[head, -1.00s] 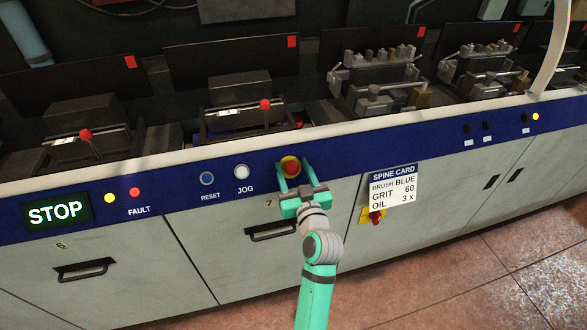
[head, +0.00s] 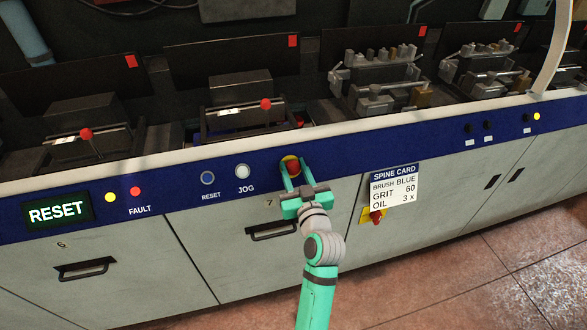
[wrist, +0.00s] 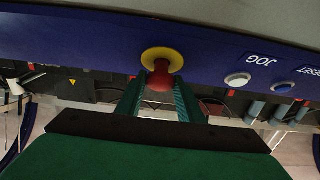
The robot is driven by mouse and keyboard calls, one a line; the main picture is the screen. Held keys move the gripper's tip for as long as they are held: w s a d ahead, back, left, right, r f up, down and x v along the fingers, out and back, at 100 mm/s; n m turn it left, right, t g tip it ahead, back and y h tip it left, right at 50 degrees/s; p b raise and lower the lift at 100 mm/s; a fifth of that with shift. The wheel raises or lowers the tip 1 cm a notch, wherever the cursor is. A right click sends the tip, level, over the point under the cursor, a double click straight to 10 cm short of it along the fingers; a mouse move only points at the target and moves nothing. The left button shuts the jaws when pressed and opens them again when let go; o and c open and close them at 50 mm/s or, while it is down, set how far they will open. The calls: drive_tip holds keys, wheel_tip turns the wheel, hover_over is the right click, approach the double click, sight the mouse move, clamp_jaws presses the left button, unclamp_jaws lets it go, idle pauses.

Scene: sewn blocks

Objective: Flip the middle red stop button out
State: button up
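The red stop button (head: 292,168) sits on a yellow round collar on the blue panel strip, right of the JOG button. My gripper (head: 291,174) is straight in front of it, with one teal finger on each side. The wrist view shows the red button (wrist: 160,79) standing out from its yellow collar (wrist: 162,57), between my fingertips (wrist: 160,88). The fingers look closed on its sides, though the contact is small in the picture. The display (head: 58,212) at left reads RESET.
The white JOG button (head: 242,171) and the blue RESET button (head: 207,178) lie left of my gripper. A spine card (head: 394,187) and a red-and-yellow switch (head: 374,216) are to the right. A drawer handle (head: 272,231) sticks out below.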

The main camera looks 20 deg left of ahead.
drive_tip(key=o, duration=0.4)
drive_tip(key=shift+s+r, duration=0.15)
drive_tip(key=shift+s, duration=0.05)
drive_tip(key=shift+c, duration=0.2)
drive_tip(key=shift+w, duration=0.1)
drive_tip(key=shift+d, duration=0.1)
drive_tip(key=v, duration=1)
drive_tip(key=shift+s, duration=0.4)
drive_tip(key=shift+d, duration=0.2)
